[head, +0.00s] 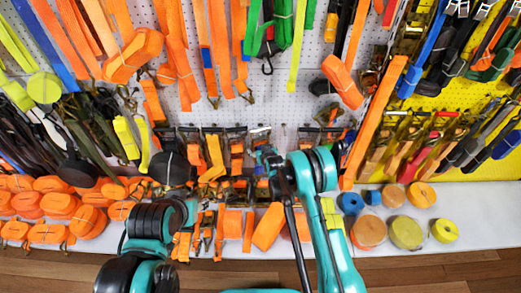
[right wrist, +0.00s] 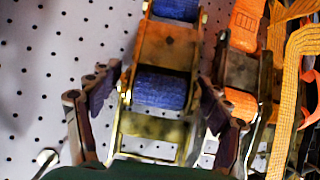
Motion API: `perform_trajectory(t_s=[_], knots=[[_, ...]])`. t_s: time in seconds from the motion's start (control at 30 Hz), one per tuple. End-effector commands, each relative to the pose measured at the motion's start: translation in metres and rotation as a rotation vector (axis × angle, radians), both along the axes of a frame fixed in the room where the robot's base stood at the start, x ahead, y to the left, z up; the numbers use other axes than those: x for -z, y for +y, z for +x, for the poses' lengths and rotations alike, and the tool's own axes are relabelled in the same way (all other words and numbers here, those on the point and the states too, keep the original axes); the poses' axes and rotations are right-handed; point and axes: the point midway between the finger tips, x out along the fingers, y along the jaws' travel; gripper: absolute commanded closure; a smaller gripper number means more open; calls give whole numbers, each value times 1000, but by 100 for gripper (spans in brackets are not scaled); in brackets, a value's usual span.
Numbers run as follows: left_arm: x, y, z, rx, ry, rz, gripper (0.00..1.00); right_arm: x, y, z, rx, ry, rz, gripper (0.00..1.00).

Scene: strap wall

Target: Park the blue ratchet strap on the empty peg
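In the right wrist view, the blue ratchet strap (right wrist: 160,90) shows as a metal ratchet with blue webbing, upright in front of the white pegboard. The fingers of my right gripper (right wrist: 158,92) stand on either side of it, close to its metal frame, and look open. In the head view, my right gripper (head: 272,165) is at the row of hanging ratchets, and it and its arm hide most of the blue strap. A bare metal peg tip (right wrist: 46,158) shows at lower left in the right wrist view. My left arm is at lower left; its fingers are not visible.
An orange ratchet strap (right wrist: 243,70) hangs close to the right of the blue one. Orange straps hang along the pegboard (head: 300,60). Rolled straps (head: 406,232) and orange bundles (head: 85,220) lie on the white shelf (head: 480,200). A yellow panel (head: 470,100) is at right.

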Motion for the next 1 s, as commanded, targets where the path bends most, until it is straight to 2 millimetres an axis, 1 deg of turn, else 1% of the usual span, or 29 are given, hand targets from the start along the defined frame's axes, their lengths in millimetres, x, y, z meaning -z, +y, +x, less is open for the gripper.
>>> perform_trajectory(t_s=[0.27,0.37,0.43,0.57,0.8,1.0], knots=[[0,0,0,0,0,0,60,2,0,-1,0,4,-1,13],[0,0,0,0,0,0,60,0,-1,-3,0,4,-1,13],[0,0,0,0,0,0,60,-4,-2,-8,0,4,-1,13],[0,0,0,0,0,0,60,-18,-7,-27,0,3,-1,13],[0,0,0,0,0,0,60,-48,-18,-69,0,2,-1,13],[0,0,0,0,0,0,60,-63,-24,-91,0,2,-1,13]])
